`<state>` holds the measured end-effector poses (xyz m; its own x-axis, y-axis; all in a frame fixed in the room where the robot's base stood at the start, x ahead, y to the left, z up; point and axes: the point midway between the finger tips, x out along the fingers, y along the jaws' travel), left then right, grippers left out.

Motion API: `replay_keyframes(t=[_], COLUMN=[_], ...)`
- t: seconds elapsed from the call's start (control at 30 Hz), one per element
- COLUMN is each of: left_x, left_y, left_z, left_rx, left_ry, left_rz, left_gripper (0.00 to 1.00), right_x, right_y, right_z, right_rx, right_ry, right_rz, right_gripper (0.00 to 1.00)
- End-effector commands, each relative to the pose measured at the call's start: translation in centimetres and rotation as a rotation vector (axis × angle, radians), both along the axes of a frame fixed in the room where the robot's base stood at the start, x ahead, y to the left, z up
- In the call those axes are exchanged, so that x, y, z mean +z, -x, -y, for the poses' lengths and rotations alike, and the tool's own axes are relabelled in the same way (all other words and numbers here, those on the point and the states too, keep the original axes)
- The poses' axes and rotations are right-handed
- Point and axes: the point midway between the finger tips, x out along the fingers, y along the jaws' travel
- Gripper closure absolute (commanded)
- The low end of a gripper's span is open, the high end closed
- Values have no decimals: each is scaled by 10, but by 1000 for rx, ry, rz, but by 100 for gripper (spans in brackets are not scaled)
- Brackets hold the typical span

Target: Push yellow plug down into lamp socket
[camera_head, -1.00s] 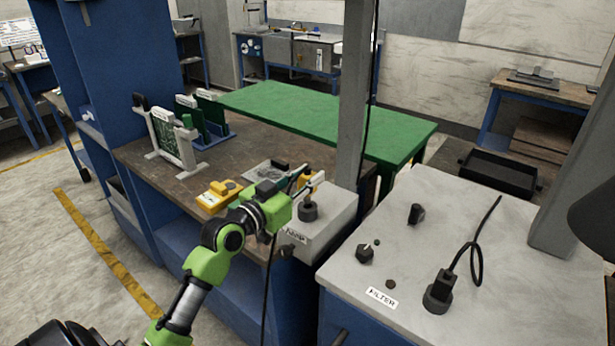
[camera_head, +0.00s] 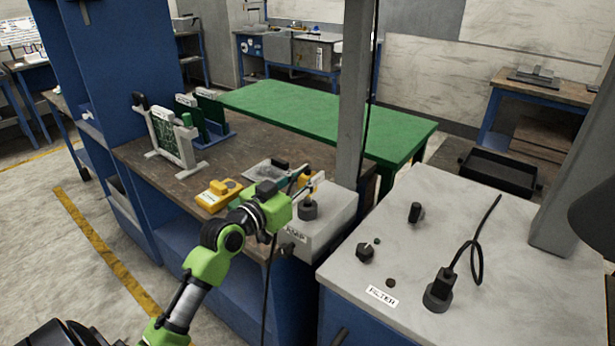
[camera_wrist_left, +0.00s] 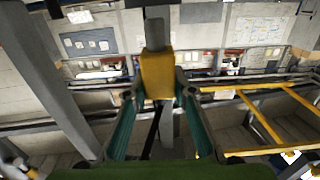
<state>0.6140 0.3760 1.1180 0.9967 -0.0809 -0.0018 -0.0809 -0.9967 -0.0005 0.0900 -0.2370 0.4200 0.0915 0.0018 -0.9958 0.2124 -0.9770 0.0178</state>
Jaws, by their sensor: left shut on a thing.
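The yellow plug (camera_head: 303,181) is held in my left gripper (camera_head: 312,182), above the lamp socket. In the left wrist view the yellow plug (camera_wrist_left: 158,75), with its grey end, sits between the two fingers of the left gripper (camera_wrist_left: 158,90). The lamp socket (camera_head: 308,211) is a dark round fitting on top of the pale box (camera_head: 328,218) labelled LAMP. Fingers partly cover the plug's lower end, and I cannot tell whether it touches the socket. My right gripper is not in view.
A yellow device (camera_head: 217,195) lies on the brown workbench (camera_head: 160,176), left of the lamp box. A grey post (camera_head: 351,110) rises close behind the box. The pale FILTER cabinet (camera_head: 440,225) at right holds a black plug (camera_head: 438,290) with a cable.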

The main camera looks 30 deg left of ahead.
Motion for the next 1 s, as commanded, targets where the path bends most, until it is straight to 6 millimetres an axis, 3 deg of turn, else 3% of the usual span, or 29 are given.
replay_keyframes(t=[1.0], left_x=[-27], left_y=[0], left_z=[0], left_rx=[0], left_ry=[0], left_rz=[0], left_gripper=[100], right_x=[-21], right_y=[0], right_z=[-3], right_rx=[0], right_ry=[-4], right_rz=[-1], right_gripper=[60])
